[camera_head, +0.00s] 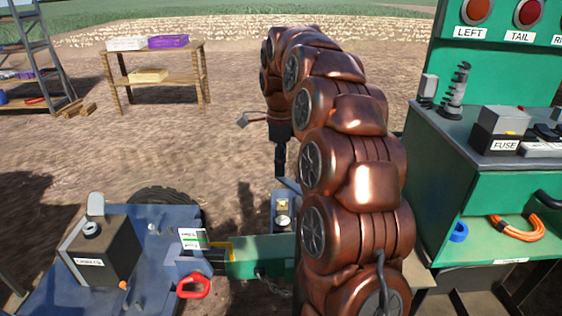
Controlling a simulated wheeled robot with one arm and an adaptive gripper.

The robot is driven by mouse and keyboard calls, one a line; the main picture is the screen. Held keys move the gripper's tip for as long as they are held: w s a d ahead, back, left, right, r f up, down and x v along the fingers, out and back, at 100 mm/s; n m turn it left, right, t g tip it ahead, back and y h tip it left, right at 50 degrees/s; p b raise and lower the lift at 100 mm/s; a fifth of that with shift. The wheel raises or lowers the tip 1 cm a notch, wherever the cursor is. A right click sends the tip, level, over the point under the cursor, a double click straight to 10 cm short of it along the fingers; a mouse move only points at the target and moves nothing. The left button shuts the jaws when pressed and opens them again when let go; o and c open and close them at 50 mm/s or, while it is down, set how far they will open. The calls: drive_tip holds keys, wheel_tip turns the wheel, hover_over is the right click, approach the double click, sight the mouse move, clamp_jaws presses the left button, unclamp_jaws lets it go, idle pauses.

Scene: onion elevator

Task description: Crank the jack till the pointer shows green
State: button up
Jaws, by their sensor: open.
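My gripper (280,168) is the dark end of my copper-coloured arm, pointing down in the middle of the view. It is small and partly behind my arm, and I see nothing held in it. Below it stands a blue-grey post-like part (283,210) with a yellowish fitting on top; I cannot tell whether they touch. A white plate (189,238) with a green mark sits on the blue frame, but the pointer's reading is too small to tell. A red looped handle (194,286) lies just below it. I cannot make out the jack's crank clearly; my arm hides part of this area.
A dark labelled box (105,250) stands on the blue frame (45,285). A green bench (455,195) with a fuse box (498,128) is close on the right.

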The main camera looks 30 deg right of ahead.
drive_tip(key=shift+w+r, duration=0.1)
drive_tip(key=shift+r, duration=3.65)
